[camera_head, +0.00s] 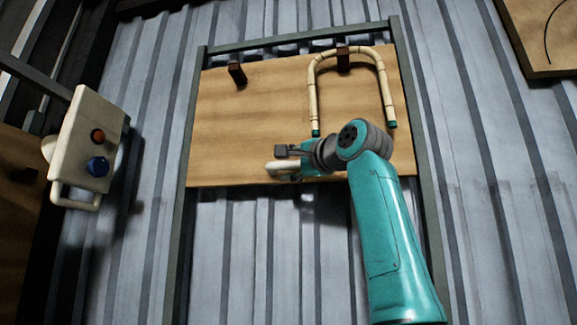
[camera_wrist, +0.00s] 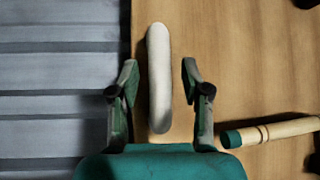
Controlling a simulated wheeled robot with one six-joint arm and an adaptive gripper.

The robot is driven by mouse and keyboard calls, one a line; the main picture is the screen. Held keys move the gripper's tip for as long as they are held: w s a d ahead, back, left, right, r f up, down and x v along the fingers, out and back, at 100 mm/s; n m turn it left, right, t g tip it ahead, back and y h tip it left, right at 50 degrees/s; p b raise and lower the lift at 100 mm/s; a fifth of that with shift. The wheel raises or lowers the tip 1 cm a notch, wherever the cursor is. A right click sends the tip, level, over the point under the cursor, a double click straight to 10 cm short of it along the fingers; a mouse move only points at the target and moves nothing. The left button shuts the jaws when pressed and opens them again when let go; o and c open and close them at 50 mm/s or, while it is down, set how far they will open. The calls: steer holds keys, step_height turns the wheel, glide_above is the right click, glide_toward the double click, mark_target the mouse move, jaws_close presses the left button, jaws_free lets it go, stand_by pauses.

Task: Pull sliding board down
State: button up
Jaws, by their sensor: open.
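The sliding board (camera_head: 235,130) is a light wooden panel set in a dark grey upright frame, in the upper part of the head view. Its handle (camera_head: 280,165) is a cream bar near the board's lower edge. In the wrist view the handle (camera_wrist: 159,75) stands lengthwise between the two fingers. My gripper (camera_head: 287,163) is at the handle in the head view. In the wrist view my gripper (camera_wrist: 159,85) is open, with a finger on each side of the handle and a visible gap to both. The board's wood (camera_wrist: 240,60) fills the right of that view.
A bent rattan piece (camera_head: 313,90) hangs from a dark peg (camera_head: 343,60) on the board; one end (camera_wrist: 270,131) shows in the wrist view. A second peg (camera_head: 237,73) is bare. A control box (camera_head: 88,140) with red and blue buttons stands left. Corrugated wall shows below the board.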

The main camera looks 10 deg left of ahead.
steer(key=shift+w+a, duration=0.25)
steer(key=shift+w, duration=0.05)
jaws_close()
step_height(320, 180, down, 59)
stand_by(0.3)
jaws_free()
